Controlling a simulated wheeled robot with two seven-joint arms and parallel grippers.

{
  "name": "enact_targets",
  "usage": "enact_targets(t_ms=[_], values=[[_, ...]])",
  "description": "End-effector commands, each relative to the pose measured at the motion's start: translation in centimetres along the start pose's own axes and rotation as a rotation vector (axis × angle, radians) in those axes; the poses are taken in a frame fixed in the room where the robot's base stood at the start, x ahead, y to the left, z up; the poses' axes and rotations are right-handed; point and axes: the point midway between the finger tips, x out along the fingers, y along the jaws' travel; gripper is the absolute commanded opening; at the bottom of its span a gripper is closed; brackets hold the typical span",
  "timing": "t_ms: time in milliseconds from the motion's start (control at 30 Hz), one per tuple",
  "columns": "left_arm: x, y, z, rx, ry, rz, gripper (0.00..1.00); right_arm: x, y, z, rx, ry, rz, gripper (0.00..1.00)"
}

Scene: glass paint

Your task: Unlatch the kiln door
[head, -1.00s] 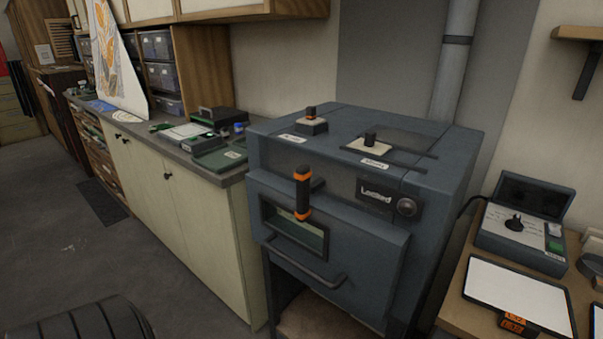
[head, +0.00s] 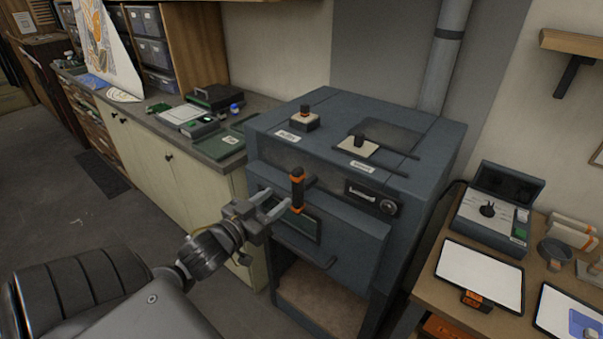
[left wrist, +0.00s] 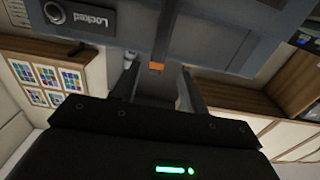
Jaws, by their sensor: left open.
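The blue-grey kiln (head: 345,235) stands in the middle of the head view. Its latch handle (head: 297,188), black with orange bands, stands upright on the front, above a small window. A dark plate with a round knob sits right of the handle; in the left wrist view the plate (left wrist: 85,18) reads "Locked", upside down. My left gripper (head: 278,205) is open and empty, just left of the handle. In the left wrist view the handle (left wrist: 165,35) shows between the two fingers (left wrist: 158,80); I cannot tell how deep it lies. My right gripper is out of view.
A bar handle (head: 303,250) crosses the kiln front below the latch. A cabinet counter (head: 215,150) with trays stands at the left. A wooden table (head: 425,287) with a control box (head: 490,215) and tablets stands at the right. Open floor lies at the left.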

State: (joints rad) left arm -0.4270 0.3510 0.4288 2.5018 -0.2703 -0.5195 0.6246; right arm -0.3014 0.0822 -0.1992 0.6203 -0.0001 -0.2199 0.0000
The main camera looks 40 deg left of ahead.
Motion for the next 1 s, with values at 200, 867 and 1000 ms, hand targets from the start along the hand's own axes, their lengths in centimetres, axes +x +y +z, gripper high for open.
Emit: enact_targets(t_ms=[200, 867, 1000], values=[[0.3, 0.1, -0.3, 0.001, 0.009, 0.004, 0.44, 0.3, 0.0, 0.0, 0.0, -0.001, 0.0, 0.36], [10.0, 0.1, -0.5, 0.0, 0.007, 0.0, 0.44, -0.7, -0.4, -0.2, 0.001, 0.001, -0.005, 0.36], [10.6, 0.1, -0.5, 0.001, 0.007, 0.001, 0.44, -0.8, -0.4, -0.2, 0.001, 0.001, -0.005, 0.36]])
